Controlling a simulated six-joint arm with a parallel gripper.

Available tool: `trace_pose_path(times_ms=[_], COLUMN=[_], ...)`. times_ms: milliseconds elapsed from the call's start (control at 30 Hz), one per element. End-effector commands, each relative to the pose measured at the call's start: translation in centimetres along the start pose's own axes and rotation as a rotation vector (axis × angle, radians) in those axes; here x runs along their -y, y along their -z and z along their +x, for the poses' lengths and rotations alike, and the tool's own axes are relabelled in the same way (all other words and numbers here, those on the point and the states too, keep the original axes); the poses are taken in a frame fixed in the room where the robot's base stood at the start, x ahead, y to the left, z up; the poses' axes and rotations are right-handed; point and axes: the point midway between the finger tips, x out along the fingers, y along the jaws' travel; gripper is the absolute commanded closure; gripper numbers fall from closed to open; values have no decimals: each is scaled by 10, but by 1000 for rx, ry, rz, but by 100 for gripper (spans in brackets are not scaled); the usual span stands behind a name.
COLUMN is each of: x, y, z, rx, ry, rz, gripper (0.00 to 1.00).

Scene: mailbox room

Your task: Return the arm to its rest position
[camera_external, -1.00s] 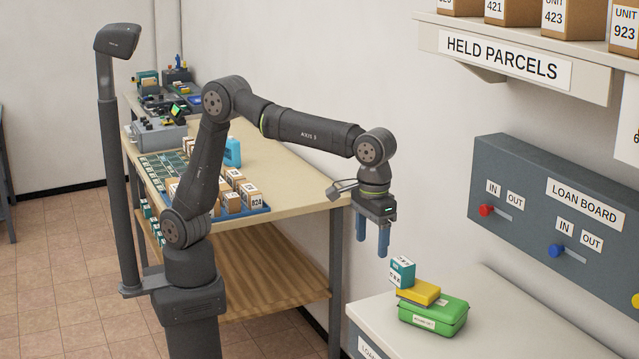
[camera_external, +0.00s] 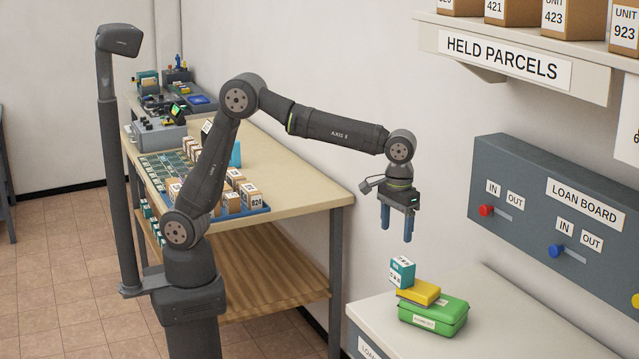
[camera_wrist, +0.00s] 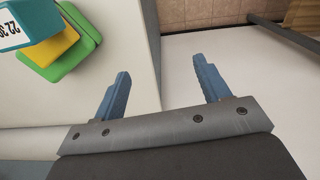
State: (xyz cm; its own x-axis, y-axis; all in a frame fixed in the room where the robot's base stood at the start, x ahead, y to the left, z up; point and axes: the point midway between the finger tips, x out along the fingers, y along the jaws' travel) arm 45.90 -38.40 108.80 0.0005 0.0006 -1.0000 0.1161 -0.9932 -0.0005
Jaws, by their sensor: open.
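My arm reaches out to the right from its base in the external view. My gripper (camera_external: 397,238) hangs pointing down, open and empty, with its blue fingers above and behind the stack on the white counter. In the wrist view the two blue fingers (camera_wrist: 164,80) stand well apart with nothing between them. The stack is a green case (camera_external: 434,317) at the bottom, a yellow box (camera_external: 419,292) on it, and a teal labelled box (camera_external: 402,271) on top, set toward the left. The stack also shows in the wrist view's upper left corner, clear of the fingers.
The white counter (camera_external: 490,300) stands front right. A grey loan board (camera_external: 540,205) with sliders and a held-parcels shelf (camera_external: 520,62) are on the right wall. A wooden table (camera_external: 290,180) with a blue tray of small boxes (camera_external: 262,211) stands behind my arm.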

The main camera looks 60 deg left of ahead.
Motion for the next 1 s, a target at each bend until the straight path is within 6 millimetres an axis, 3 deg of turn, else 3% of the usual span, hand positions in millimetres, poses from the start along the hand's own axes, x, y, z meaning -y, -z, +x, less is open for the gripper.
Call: trace_pose_path(times_ms=[400, 1000], x=[61, 158], y=[56, 118], z=[24, 57], rx=[1, 1], ry=[1, 0], rz=[-40, -95], gripper=[31, 31])
